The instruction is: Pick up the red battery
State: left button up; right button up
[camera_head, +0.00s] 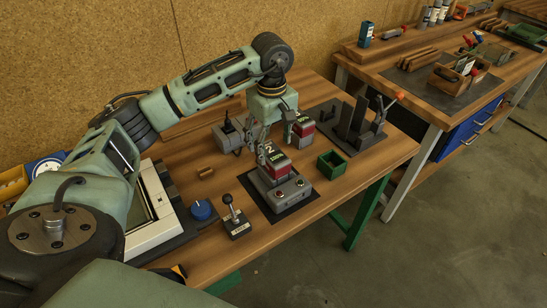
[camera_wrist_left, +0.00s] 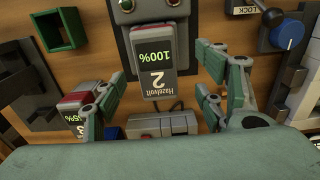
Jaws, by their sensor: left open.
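My left gripper (camera_head: 274,142) is open above and behind the charger's battery, one finger to each side. I cannot tell whether the fingers touch it. My right gripper is out of view.
A green open box (camera_head: 331,163) stands right of the charger. A small lever box (camera_head: 234,220) and blue knob (camera_head: 202,210) are left of it. A dark fixture (camera_head: 350,125) stands at the back right. A second bench (camera_head: 415,85) is beyond a gap.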

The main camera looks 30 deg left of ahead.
aim_at(273, 153)
pick_arm(q)
jog(key=shift+f+p, duration=0.45)
jog(key=shift+f, duration=0.1)
jog(key=f, duration=0.2)
jog(key=f+p, duration=0.1)
jog(key=shift+w, duration=0.25)
jog(key=shift+f, duration=0.65)
jog(key=shift+f+b, duration=0.1)
jog(key=shift+b, duration=0.25)
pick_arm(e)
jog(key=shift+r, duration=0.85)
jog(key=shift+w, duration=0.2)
